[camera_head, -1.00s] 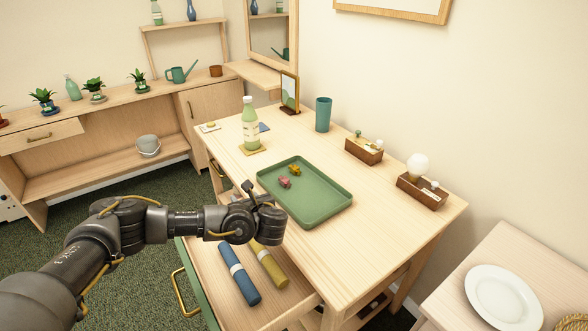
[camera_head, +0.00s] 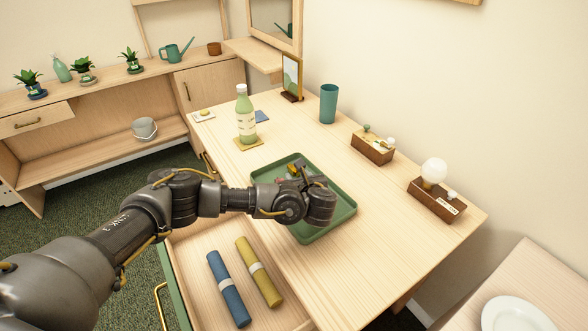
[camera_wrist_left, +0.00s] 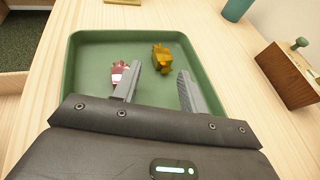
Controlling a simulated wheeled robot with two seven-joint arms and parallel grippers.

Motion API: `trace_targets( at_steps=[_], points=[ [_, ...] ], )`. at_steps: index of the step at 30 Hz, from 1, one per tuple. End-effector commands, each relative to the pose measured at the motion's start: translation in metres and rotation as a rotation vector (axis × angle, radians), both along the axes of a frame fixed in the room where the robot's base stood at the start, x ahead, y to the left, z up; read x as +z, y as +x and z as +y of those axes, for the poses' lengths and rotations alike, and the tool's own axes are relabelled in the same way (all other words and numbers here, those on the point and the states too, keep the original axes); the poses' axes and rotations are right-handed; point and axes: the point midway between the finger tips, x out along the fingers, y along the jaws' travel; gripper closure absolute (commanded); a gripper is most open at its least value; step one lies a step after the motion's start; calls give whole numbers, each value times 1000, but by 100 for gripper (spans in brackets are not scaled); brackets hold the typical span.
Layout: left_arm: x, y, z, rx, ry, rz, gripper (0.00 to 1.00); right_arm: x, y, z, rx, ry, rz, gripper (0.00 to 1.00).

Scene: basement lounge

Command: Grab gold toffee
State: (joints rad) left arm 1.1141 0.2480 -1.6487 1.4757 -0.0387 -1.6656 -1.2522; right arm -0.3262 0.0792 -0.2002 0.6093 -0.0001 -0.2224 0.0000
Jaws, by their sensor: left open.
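The gold toffee (camera_wrist_left: 161,58) lies in the green tray (camera_wrist_left: 84,62), seen in the left wrist view beyond and between my fingertips. A pink-red wrapped toffee (camera_wrist_left: 118,71) lies to its left, close to the left finger. My left gripper (camera_wrist_left: 158,86) is open and empty over the tray, with the gold toffee ahead of the gap. In the head view my left gripper (camera_head: 302,178) is over the tray (camera_head: 346,203), and the arm partly hides the toffees. My right gripper is not in view.
A green bottle (camera_head: 245,117) stands on a coaster behind the tray. A teal cup (camera_head: 328,104) and two wooden boxes (camera_head: 373,150) stand toward the wall. An open drawer below holds a blue roll (camera_head: 228,290) and a yellow roll (camera_head: 259,272).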

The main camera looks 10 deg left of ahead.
Motion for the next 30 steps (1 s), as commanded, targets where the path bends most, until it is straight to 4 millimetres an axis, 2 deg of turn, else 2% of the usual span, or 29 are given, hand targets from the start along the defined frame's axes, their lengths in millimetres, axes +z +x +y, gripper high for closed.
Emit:
trace_targets(
  at_steps=[2,7,10,19,29,30],
  points=[
    [-3,7,3,0,2,0,58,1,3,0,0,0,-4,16],
    [-5,10,4,-2,0,0,58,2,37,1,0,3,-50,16],
    [-7,14,6,0,1,0,58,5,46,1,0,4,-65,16],
    [-26,46,21,0,1,0,58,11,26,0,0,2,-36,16],
    [-29,51,24,-2,0,0,58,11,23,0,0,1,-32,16],
    [-29,51,24,-2,0,0,63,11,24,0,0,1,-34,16]
  ],
)
